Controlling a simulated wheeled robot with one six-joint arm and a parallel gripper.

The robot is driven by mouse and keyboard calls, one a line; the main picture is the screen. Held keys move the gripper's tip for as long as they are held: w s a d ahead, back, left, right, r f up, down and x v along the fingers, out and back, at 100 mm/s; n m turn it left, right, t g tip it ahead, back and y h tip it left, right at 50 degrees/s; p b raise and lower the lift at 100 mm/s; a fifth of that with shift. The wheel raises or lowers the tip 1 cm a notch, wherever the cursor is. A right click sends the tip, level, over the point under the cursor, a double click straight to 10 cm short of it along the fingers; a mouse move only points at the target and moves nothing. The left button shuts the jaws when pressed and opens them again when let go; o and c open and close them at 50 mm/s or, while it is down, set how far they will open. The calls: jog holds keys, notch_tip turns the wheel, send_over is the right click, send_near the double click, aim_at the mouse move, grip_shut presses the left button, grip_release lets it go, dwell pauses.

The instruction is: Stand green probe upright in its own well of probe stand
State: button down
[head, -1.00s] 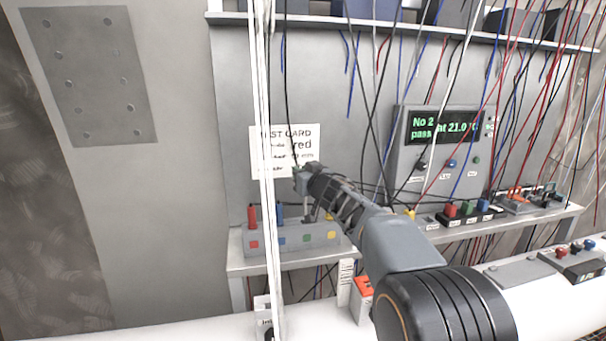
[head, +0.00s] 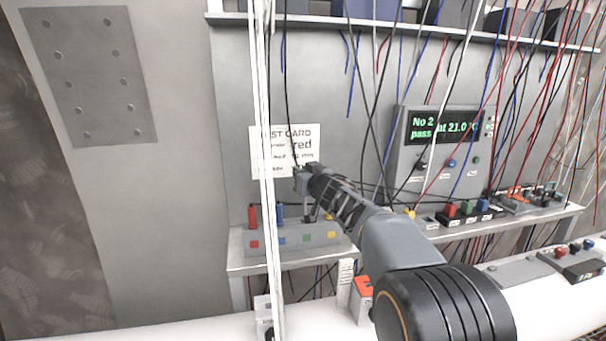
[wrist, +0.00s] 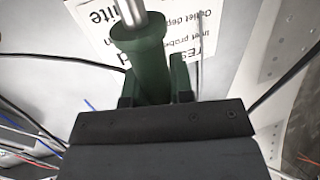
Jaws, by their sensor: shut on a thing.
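The green probe (wrist: 148,62) is held between the two fingers of my gripper (wrist: 155,88) in the wrist view. Its green handle shows, with a metal shaft at the top of the picture. In the head view my gripper (head: 304,182) is above the grey probe stand (head: 266,257), and only a bit of green shows at its tip. The stand has red, blue, green and yellow squares on its front. A red probe (head: 252,217) and a blue probe (head: 280,214) stand upright in it. My arm partly covers the right end, so the green well's opening cannot be made out.
A white test card (head: 266,150) is on the wall behind my gripper. A white vertical cable bundle (head: 266,110) crosses in front of the stand. Thin wires hang around the arm. A display box (head: 400,160) and coloured plugs (head: 468,208) are to the right.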

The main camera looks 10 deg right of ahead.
jog(key=shift+f+b, duration=3.35)
jog(key=shift+f, duration=0.9)
jog(key=c, duration=0.9)
grip_release()
jog(key=shift+r+p, duration=0.35)
jog(key=shift+r, duration=0.25)
jog(key=r+p, duration=0.1)
jog(key=r, duration=0.2)
jog(key=shift+s, duration=0.2)
jog(key=s+r+p, duration=0.4)
jog(key=s+r, duration=0.5)
jog(key=s, duration=0.4)
jog(key=shift+s, duration=0.3)
jog(key=shift+f, duration=0.1)
